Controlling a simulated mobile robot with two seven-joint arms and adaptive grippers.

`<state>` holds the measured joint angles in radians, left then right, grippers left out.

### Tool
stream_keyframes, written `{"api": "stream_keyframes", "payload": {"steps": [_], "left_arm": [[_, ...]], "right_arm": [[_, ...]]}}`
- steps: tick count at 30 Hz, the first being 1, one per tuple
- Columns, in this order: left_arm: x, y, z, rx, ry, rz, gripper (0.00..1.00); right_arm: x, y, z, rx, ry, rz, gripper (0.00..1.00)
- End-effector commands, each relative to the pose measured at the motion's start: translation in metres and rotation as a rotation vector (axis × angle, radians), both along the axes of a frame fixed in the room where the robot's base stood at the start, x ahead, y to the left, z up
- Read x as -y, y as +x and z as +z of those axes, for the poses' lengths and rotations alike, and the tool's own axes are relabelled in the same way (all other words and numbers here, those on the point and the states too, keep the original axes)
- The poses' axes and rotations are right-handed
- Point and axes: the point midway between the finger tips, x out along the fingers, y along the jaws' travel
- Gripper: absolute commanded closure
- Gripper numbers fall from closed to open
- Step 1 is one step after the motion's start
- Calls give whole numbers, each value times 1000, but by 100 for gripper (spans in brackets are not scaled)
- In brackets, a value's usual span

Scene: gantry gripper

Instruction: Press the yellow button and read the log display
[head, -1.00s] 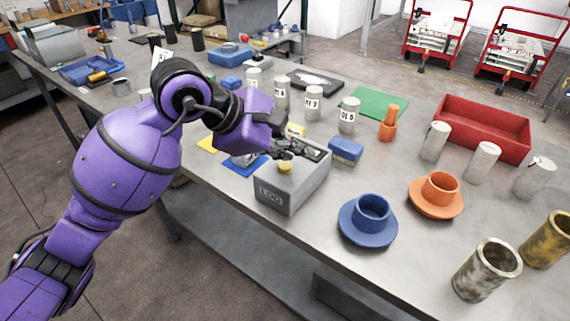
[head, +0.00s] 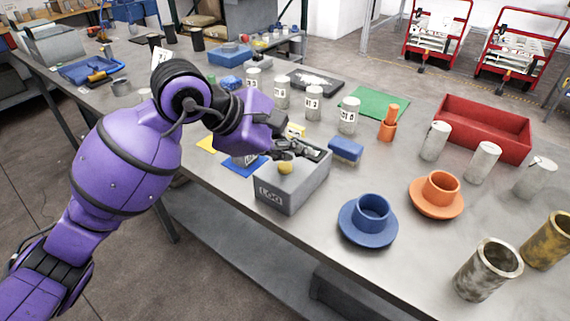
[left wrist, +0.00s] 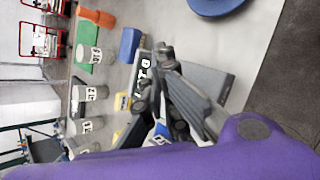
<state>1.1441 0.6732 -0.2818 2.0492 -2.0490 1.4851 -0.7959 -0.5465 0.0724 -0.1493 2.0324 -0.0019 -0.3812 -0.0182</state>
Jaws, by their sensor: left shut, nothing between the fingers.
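The grey log box (head: 297,190) stands on the workbench with "LOG" on its front face. The yellow button (head: 285,168) sits on its top near the front. My left gripper (head: 297,153) is shut and empty, just above the box top behind the button. I cannot tell whether it touches the box. The dark log display (head: 315,152) is on the back of the box top, partly hidden by the fingers. In the left wrist view the shut fingers (left wrist: 182,113) cover the button, and the display (left wrist: 140,82) shows white characters sideways, too small to read surely. My right gripper is out of view.
A blue block (head: 346,149) lies right of the box. A blue cup (head: 373,211) on a saucer stands in front right. Several labelled white canisters (head: 349,115) stand behind. A blue mat (head: 240,165) lies left of the box. A red bin (head: 484,128) is further right.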

Motion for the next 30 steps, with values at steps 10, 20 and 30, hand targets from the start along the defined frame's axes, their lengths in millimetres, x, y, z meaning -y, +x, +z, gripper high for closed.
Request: {"api": "stream_keyframes", "payload": {"steps": [10, 20, 30], "left_arm": [[0, 0, -6, 0, 0, 0, 100], [0, 0, -8, -1, 1, 0, 100], [0, 0, -13, -1, 1, 0, 100]], "right_arm": [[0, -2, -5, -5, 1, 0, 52], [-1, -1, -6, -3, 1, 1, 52], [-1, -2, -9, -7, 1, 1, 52]]}}
